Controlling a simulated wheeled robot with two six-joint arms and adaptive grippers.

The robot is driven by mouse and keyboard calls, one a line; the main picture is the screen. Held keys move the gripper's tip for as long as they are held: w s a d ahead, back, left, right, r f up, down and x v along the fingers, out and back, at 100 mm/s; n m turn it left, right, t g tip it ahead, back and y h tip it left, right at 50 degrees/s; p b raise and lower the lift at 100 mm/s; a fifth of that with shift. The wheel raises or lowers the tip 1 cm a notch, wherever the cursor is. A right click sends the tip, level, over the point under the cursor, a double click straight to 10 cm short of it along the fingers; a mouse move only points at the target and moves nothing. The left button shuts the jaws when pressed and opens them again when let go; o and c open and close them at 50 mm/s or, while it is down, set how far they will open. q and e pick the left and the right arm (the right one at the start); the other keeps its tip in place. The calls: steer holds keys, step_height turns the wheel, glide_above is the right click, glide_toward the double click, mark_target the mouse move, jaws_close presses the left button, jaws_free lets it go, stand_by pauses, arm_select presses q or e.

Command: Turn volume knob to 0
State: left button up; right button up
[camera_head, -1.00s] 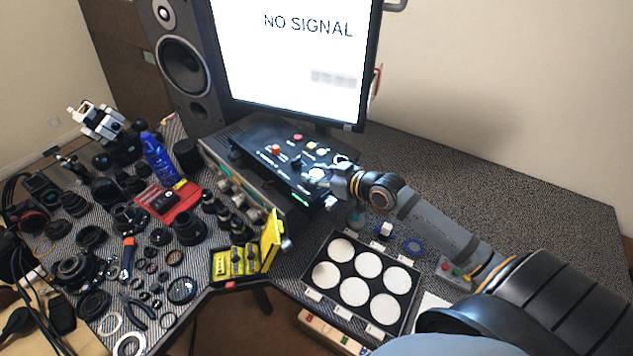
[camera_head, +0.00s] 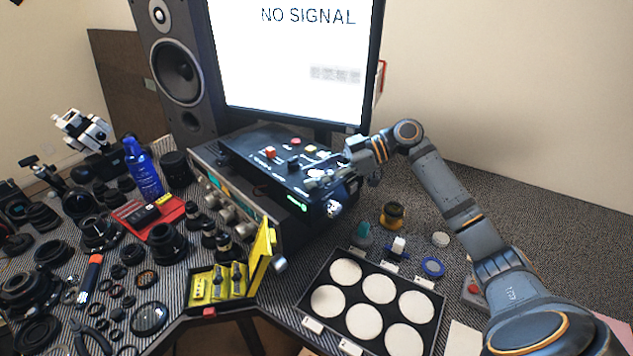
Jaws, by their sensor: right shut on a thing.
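A black control box (camera_head: 240,150) with coloured buttons, small knobs and a green lit display (camera_head: 298,208) sits below the monitor. My right gripper (camera_head: 322,180) reaches in from the right to the right end of its top panel. It is shut on a small knob there, which the fingers mostly hide. I cannot read a label or the knob's setting. A black knob (camera_head: 293,165) stands on the panel to the left of the fingers. My left gripper is not in view.
The monitor (camera_head: 290,60) stands behind the box, and a silver-knobbed unit (camera_head: 215,165) lies under it. A yellow case (camera_head: 225,285) and a tray of white discs (camera_head: 318,278) are in front. Lens parts crowd the left; the right rear tabletop (camera_head: 500,190) is clear.

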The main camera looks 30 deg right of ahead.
steer(key=shift+n+g+y, duration=0.3)
steer(key=shift+n+g, duration=0.5)
steer(key=shift+g, duration=0.1)
steer(key=shift+f, duration=0.1)
steer(key=o, duration=1.2)
steer(key=v, duration=1.2)
steer(key=shift+w+d, duration=0.1)
steer(key=shift+w, duration=0.1)
